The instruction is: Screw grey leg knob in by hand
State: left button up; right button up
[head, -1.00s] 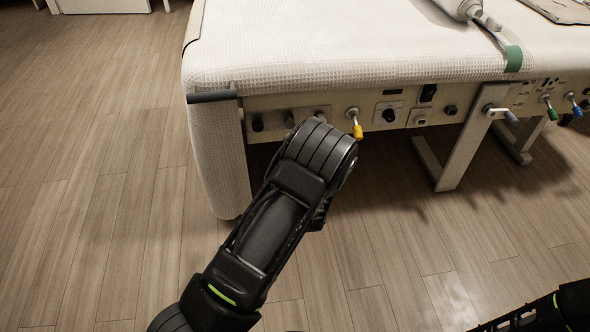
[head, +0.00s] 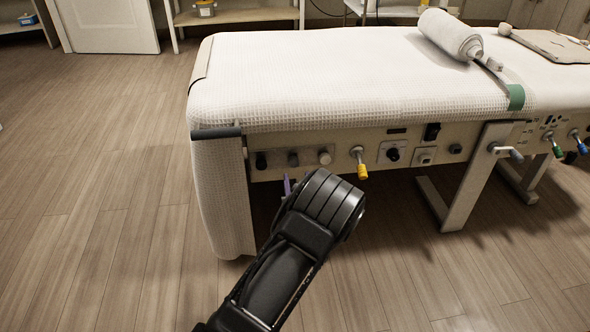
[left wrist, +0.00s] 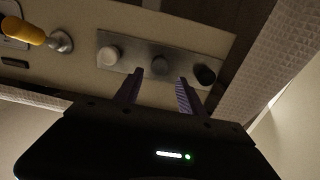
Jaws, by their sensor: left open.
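A grey knob (head: 293,158) sits in the middle of a row of three on the bed's side panel, between a black knob (head: 261,160) and a lighter grey knob (head: 325,156). In the left wrist view the middle grey knob (left wrist: 158,65) is just beyond the fingertips, lined up with the gap between them. My left gripper (left wrist: 160,80) is open and empty. In the head view my own arm mostly hides this gripper; a purplish finger (head: 287,184) shows below the knobs. Contact with the knob cannot be seen. My right gripper is not in view.
A yellow-tipped lever (head: 360,163) sticks out right of the knobs. A black knob and switches follow along the panel. The white bed (head: 300,75) overhangs above, and its side (head: 222,200) closes the left. A crank (head: 508,151) is farther right. The floor is clear.

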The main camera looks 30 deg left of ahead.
aim_at(294, 164)
pick_arm(q)
jog(key=shift+b+x, duration=0.65)
jog(key=shift+x, duration=2.15)
jog(key=shift+w+a+b, duration=0.15)
jog(key=shift+b, duration=0.15)
jog(key=shift+c, duration=0.2)
